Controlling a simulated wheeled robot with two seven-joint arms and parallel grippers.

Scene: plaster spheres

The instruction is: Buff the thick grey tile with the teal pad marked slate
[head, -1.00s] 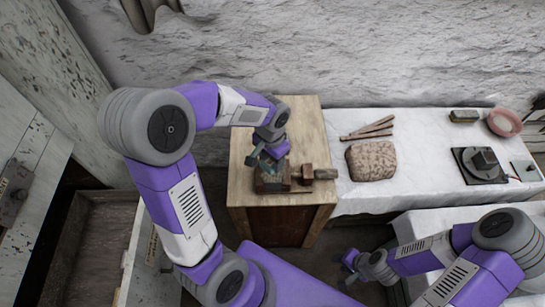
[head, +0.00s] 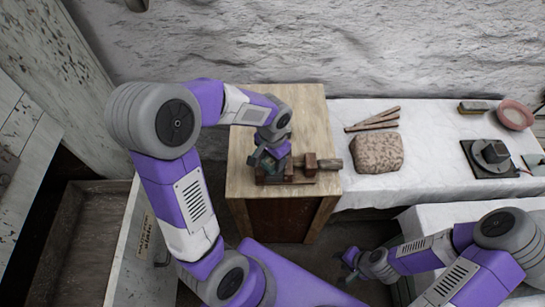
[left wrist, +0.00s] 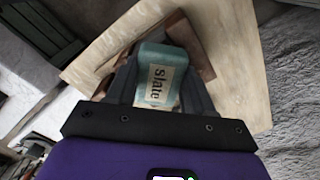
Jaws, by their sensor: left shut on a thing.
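The teal pad (left wrist: 155,80), with a label reading "slate", is clamped between the fingers of my left gripper (left wrist: 158,92) in the left wrist view. In the head view my left gripper (head: 270,160) is low over a wooden clamp (head: 310,168) on a wooden-topped stand, and the pad is mostly hidden. I cannot make out the thick grey tile; the gripper covers that part of the clamp. I cannot tell whether the pad touches anything below it. My right gripper (head: 350,262) is away from the stand, over the floor, its jaws too small to read.
The wooden stand (head: 240,145) has bare top around the clamp. On the white-covered table (head: 430,150) to the right are wooden sticks (head: 374,119), a speckled lump (head: 376,153), a dark turntable-like device (head: 490,158), a brush-like block (head: 473,107) and a pink bowl (head: 515,116).

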